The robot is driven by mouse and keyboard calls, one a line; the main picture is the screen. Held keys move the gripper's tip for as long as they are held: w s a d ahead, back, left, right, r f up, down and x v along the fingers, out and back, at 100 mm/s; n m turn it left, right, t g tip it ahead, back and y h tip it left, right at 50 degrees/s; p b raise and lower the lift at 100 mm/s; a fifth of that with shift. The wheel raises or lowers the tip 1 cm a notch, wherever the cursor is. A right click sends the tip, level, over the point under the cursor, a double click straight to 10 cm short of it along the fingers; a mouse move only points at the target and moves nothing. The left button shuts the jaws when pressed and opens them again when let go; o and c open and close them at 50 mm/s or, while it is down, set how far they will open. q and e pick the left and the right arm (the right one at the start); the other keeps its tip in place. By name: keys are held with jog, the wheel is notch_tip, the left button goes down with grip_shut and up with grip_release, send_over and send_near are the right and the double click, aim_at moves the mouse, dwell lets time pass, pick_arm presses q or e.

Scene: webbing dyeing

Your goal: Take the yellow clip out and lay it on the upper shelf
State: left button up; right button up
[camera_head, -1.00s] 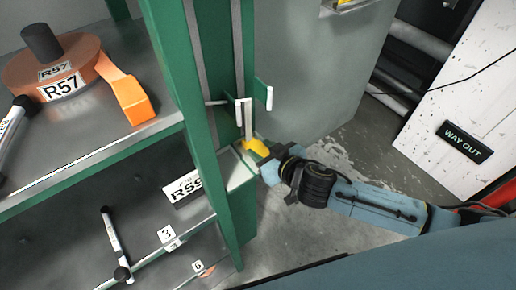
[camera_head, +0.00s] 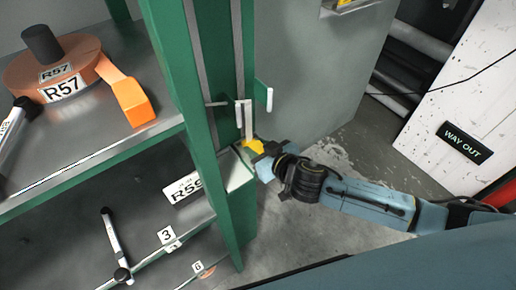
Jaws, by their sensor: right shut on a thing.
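The yellow clip (camera_head: 254,146) is at the green post of the rack, just below a white upright strip (camera_head: 245,118) in a bracket. My right gripper (camera_head: 262,157) is shut on the yellow clip; its fingers hide part of it. I cannot tell whether the clip still touches the bracket. The upper shelf (camera_head: 120,140) is at the left, a grey metal board with a bare front part. My left gripper is not in view.
The green post (camera_head: 190,110) stands between shelf and gripper. A lower shelf holds an R59 label (camera_head: 182,188) and another marker (camera_head: 115,240).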

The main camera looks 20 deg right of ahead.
aim_at(259, 148)
jog(key=shift+s+d+r, duration=0.1)
jog(key=shift+s+r, duration=0.1)
jog(key=shift+r, duration=0.25)
notch_tip(259, 148, up, 6)
jog(key=shift+r, duration=0.25)
jog(key=s+d, duration=0.3)
jog(key=s, duration=0.6)
jog(key=s+d+b, duration=0.1)
jog(key=s+d, duration=0.2)
jog(key=s, duration=0.6)
jog(key=shift+s+d+f+b, duration=0.2)
jog(key=shift+d+b, duration=0.1)
jog(key=shift+d, duration=0.05)
